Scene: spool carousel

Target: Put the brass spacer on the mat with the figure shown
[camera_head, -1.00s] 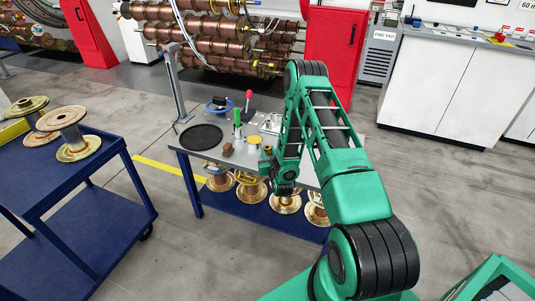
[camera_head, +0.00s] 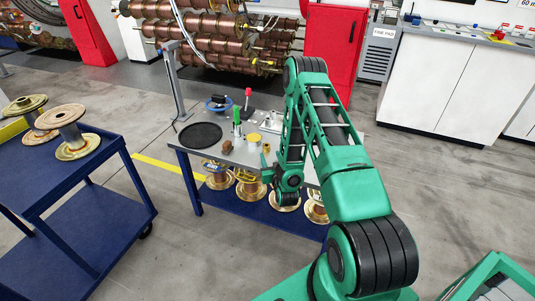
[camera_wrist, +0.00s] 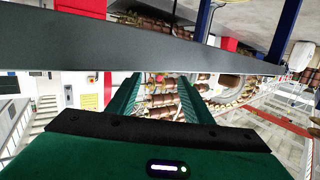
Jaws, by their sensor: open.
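In the head view, a small brass-coloured piece (camera_head: 267,148), perhaps the brass spacer, stands on the grey table near its front edge, beside my arm. A flat round black mat (camera_head: 201,135) lies at the table's left end; no figure is readable on it. My gripper is low at the front edge of the table, partly hidden by my wrist in the head view. In the wrist view my gripper (camera_wrist: 158,97) has its two green fingers spread apart, with nothing held between them.
The grey table (camera_head: 196,158) also bears a yellow-topped piece (camera_head: 254,138), a brown piece (camera_head: 227,147), a green upright piece (camera_head: 237,116) and a red-topped piece (camera_head: 248,98). Spools (camera_head: 250,190) sit on its lower shelf. A blue cart (camera_head: 100,160) stands left, with floor between.

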